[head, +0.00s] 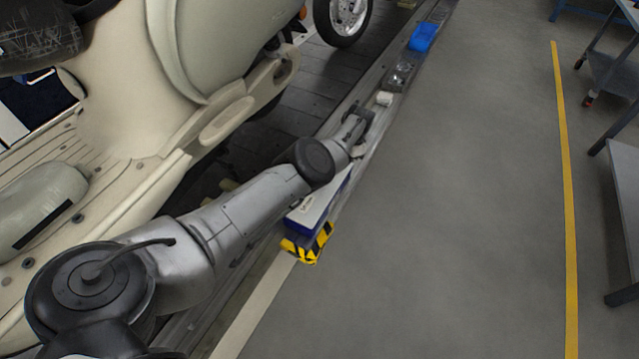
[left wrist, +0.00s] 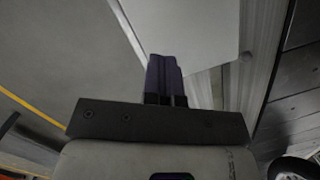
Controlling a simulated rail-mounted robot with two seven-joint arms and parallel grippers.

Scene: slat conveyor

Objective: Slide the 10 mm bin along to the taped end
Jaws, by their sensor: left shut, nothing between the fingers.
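A long blue bin with a white top (head: 316,208) lies on the narrow rail beside the conveyor. Its near end is by the black-and-yellow taped end (head: 308,246); whether they touch is unclear. My left forearm hides part of it, and I cannot read its label. My left gripper (head: 357,150) is low over the rail by the bin's far part. In the left wrist view its dark fingers (left wrist: 163,77) are together and empty, in front of a pale flat surface (left wrist: 200,30). Contact cannot be told. My right gripper is out of view.
Farther up the rail are a small white roll (head: 384,98), a grey bin of parts (head: 402,74) and a bright blue bin (head: 424,37). A cream scooter (head: 150,110) stands close on the left. The grey floor (head: 450,200) at right is clear up to a yellow line (head: 567,190).

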